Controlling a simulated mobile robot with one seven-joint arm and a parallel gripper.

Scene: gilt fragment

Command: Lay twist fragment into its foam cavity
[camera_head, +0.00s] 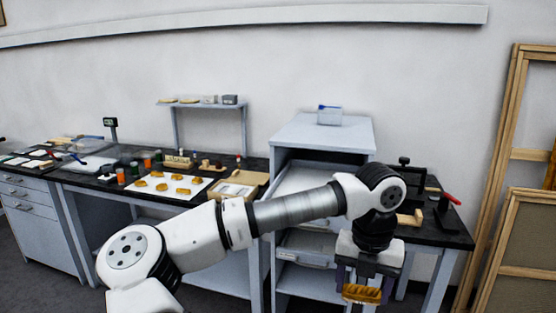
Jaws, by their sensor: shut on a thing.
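My gripper (361,284) hangs in the lower right of the head view, pointing down in front of the grey drawer cabinet (325,130). It is shut on a golden ridged fragment (361,294), which I take to be the twist fragment. The fragment lies crosswise between the fingers, and its lower side is near the bottom of the picture. A pale drawer or tray (300,180) shows in the upper part of the cabinet, partly behind my arm. I cannot make out a foam cavity in this view.
Several golden fragments lie on a white sheet (160,196) on the dark bench at left. A wooden tray (240,184) lies beside it. A clear box (329,116) stands on the cabinet. Wooden frames (515,150) lean at the right, near a bench with a red-handled tool (450,199).

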